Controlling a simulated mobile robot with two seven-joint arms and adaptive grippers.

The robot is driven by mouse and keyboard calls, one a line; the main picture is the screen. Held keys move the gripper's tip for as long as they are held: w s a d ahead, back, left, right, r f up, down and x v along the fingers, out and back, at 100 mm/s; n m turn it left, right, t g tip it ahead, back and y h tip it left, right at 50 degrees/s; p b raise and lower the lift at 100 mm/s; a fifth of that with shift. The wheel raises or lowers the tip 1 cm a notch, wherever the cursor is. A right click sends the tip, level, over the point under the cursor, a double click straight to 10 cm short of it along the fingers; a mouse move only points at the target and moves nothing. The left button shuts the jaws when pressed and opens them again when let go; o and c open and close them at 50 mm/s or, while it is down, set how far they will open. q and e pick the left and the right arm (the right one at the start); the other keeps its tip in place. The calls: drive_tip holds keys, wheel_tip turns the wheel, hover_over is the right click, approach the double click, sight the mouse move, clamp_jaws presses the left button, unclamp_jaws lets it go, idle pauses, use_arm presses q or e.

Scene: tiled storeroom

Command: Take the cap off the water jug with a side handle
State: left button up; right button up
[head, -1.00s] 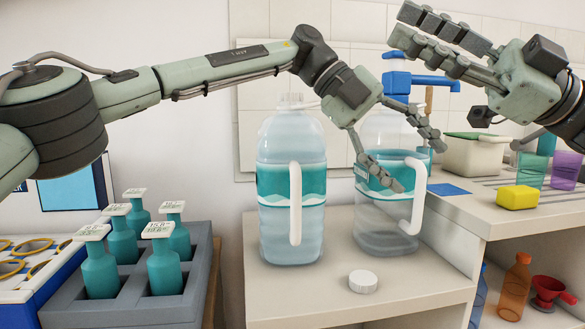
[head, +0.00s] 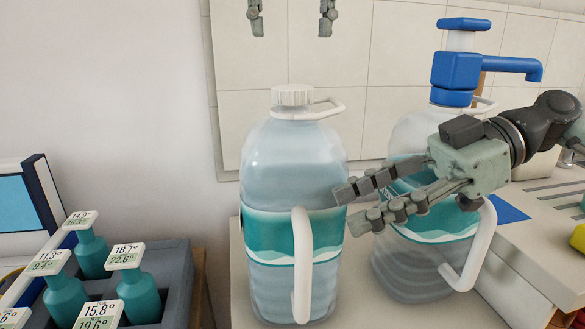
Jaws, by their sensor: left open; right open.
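The water jug (head: 290,175) is clear with a teal wave label and a white side handle (head: 302,265). It stands upright on the counter with a white ribbed cap (head: 293,95) on its neck. My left gripper (head: 291,18) is open, pointing down above the cap and apart from it; only its fingertips show. My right gripper (head: 352,208) is open and points left. Its fingertips overlap the jug's right edge in the picture; I cannot tell if they touch it.
A second handled jug (head: 415,275) with a blue tap pump (head: 457,68) stands right of the first, partly hidden by my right gripper. A grey rack (head: 165,275) of teal bottles with number tags is at lower left. The wall behind is tiled.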

approach(303, 279)
wheel_tip(303, 279, down, 3)
drive_tip(key=a, duration=0.3)
drive_tip(key=x, duration=0.6)
drive_tip(key=shift+w+a+r, duration=0.2)
drive_tip(key=shift+w+a, duration=0.1)
drive_tip(key=shift+w, duration=0.05)
drive_tip(key=shift+c, duration=0.2)
clamp_jaws()
